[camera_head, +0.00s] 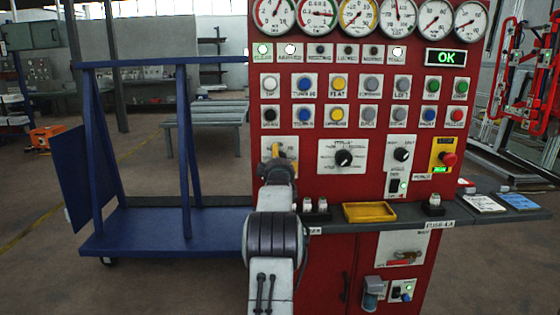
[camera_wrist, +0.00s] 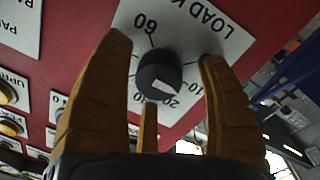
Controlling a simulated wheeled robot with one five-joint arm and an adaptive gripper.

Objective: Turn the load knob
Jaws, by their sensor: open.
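The load knob (camera_wrist: 158,72) is a dark round knob with a pale mark on its face. It sits on a white plate (camera_wrist: 186,28) lettered "LOAD K", with 60, 20 and 10 readable around it. My gripper (camera_wrist: 163,52) is open, its orange fingers spread around the knob, two at its sides and one below it in the picture. I cannot tell whether any finger touches the knob. In the head view my gripper (camera_head: 277,152) is in front of a white plate at the panel's left side, and my arm hides the knob there.
The red panel (camera_head: 310,190) carries gauges, several buttons, a black selector knob (camera_head: 344,158) and a red emergency button (camera_head: 449,159). A grey shelf with a yellow tray (camera_head: 369,212) juts out below. A blue cart (camera_head: 165,232) stands close on the left.

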